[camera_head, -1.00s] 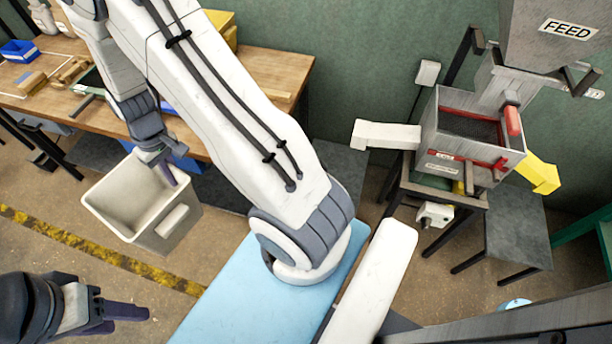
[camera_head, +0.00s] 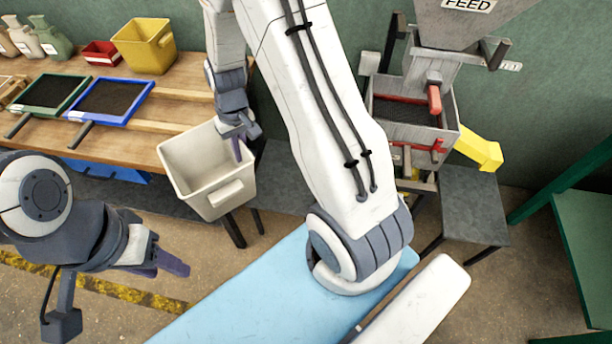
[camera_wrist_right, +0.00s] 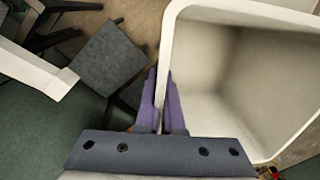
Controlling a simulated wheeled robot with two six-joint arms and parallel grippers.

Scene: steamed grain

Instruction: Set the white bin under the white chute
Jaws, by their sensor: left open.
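The white bin (camera_head: 212,211) hangs in the air in front of the workbench in the head view, a little tilted and looking empty. My right gripper (camera_head: 240,152) is shut on its back right rim. In the right wrist view the purple fingers (camera_wrist_right: 160,95) clasp the wall of the bin (camera_wrist_right: 205,60) from both sides. My left gripper (camera_head: 172,262) is open and empty at the lower left, apart from the bin. The white chute is hidden behind my right arm in the head view; a white trough, likely the chute (camera_wrist_right: 32,70), shows at the left of the right wrist view.
The machine (camera_head: 455,135) with a yellow chute (camera_head: 480,148) stands at the right. A dark grey stand (camera_head: 475,205) is below the yellow chute. The workbench (camera_head: 130,140) holds trays and a yellow bin (camera_head: 145,47). A green table (camera_head: 590,240) is at the far right.

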